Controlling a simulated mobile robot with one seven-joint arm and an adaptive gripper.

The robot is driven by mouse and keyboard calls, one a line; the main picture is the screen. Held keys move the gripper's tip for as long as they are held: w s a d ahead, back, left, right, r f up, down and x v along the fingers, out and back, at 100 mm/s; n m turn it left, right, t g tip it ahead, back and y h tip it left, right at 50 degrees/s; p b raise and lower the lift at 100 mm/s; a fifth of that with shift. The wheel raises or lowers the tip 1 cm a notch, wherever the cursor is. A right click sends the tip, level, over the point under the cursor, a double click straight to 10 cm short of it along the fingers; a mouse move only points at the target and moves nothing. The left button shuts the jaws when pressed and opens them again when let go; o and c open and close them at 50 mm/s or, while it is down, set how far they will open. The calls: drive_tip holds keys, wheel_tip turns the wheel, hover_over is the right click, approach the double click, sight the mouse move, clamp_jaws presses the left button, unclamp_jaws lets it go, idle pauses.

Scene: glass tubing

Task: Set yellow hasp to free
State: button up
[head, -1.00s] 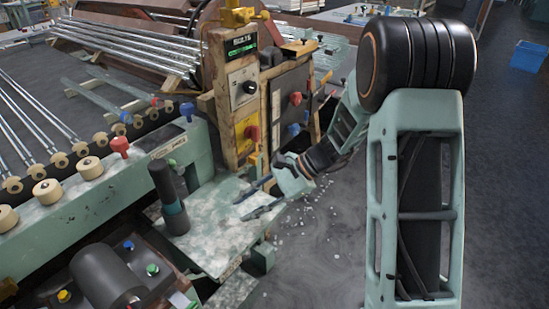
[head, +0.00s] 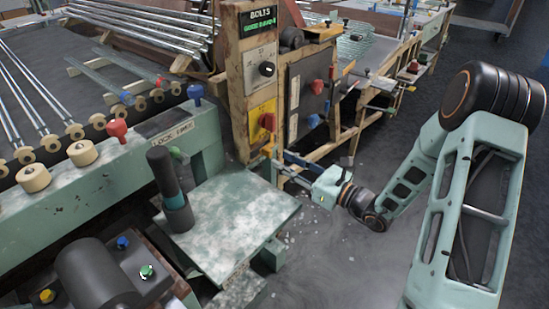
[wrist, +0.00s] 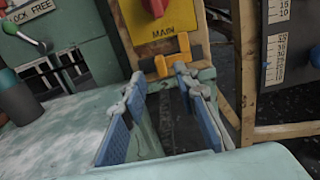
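The yellow hasp (wrist: 172,58) sits low on the wooden post, just below the yellow MAIN plate, in the wrist view. It shows as a small yellow-orange piece with two prongs. In the head view the hasp (head: 268,149) is small and partly hidden near my fingertips. My gripper (wrist: 158,78) is open, its two blue-padded fingers apart with nothing visible between them. Its fingertips are just in front of and below the hasp; I cannot tell whether they touch it. In the head view my gripper (head: 274,163) reaches the post from the right.
A red switch (head: 267,121) is above the hasp on the post. A LOCK FREE label (head: 171,132) and a green-tipped lever (head: 178,154) are to the left. The worn green plate (head: 235,225) holds a dark cylinder (head: 170,190). Open floor lies right.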

sight(271, 154)
drive_tip(key=shift+b+x, duration=0.3)
drive_tip(key=shift+x, duration=1.95)
drive_tip(key=shift+c, duration=0.5)
drive_tip(key=shift+d, duration=0.1)
clamp_jaws()
